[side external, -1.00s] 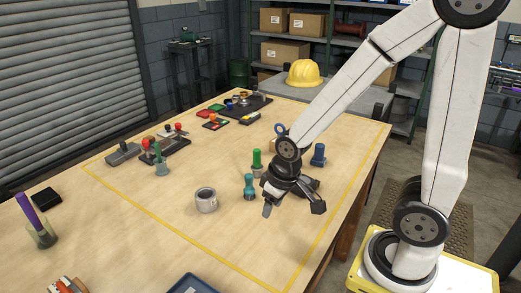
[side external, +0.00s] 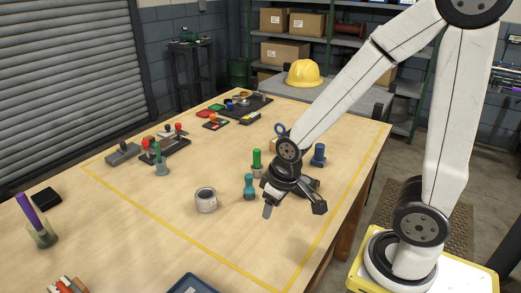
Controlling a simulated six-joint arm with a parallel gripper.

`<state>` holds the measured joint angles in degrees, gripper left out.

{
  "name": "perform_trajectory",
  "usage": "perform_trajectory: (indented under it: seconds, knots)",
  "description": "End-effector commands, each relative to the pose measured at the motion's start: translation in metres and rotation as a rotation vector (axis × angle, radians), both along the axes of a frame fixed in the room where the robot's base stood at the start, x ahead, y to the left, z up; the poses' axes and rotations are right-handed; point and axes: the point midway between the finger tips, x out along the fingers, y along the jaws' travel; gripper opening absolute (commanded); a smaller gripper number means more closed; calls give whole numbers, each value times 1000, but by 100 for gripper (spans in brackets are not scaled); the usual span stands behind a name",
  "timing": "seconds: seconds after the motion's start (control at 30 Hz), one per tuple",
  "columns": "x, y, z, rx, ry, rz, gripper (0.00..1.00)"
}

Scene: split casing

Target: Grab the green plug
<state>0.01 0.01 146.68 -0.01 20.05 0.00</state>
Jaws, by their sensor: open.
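The green plug (side external: 257,159) stands upright on the wooden table, just left of and behind my gripper in the picture. Its lower part sits in a greyish base. My gripper (side external: 294,210) is open and points down, with its fingers spread. No object shows between the fingers. A teal peg-like part (side external: 250,186) stands close to the left of my gripper, in front of the green plug. Whether my gripper touches either part cannot be told from this view.
A roll of grey tape (side external: 206,200) lies left of the teal part. A blue part (side external: 319,155) stands behind right of my gripper. Dark fixtures with red knobs (side external: 168,143) are at left, and a dark tray with coloured parts (side external: 247,106) is at the back.

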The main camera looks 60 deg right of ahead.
Motion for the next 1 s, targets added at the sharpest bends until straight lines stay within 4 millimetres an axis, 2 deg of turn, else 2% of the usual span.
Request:
perform_trajectory:
  seconds: [0.03, 0.07, 0.1, 0.4, 0.57, 0.77, 1.0]
  knots:
    - [0, 0, 0, 0, 0, 0, 68]
    - [0, 0, 0, 0, 0, 0, 78]
    - [0, 0, 0, 0, 0, 0, 79]
    - [1, -1, 0, -2, -4, 0, 79]
    - [14, -9, 2, -20, -43, -3, 79]
    - [56, -38, 9, -75, -181, -2, 79]
    - [124, -87, 26, -134, -426, 38, 79]
